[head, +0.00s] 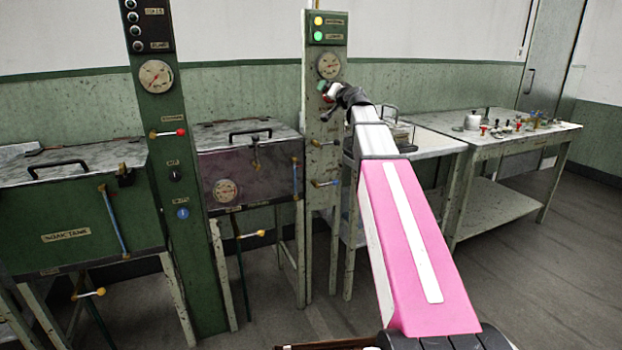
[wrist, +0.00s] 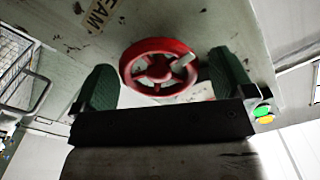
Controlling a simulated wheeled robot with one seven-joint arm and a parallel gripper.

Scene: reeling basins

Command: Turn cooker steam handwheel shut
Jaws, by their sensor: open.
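The red steam handwheel (wrist: 136,54) is in the wrist view, with spokes and a pale handle peg at its right side. Part of a label reading "EAM" is on the panel above it. My gripper (wrist: 164,80) is open, with one green-padded finger to the left of the wheel and one to the right. Visible gaps lie between the pads and the rim in this view; depth is hard to judge. In the head view my gripper (head: 330,92) is up at the pale post (head: 321,200), just below its gauge, and mostly hides the wheel.
A yellow and a green lamp (head: 318,36) top the post. Small levers (head: 325,183) stick out lower down. A green soak tank (head: 75,220) and a dark lidded basin (head: 245,170) stand left. A bench (head: 480,140) with small parts stands right. Open floor lies front right.

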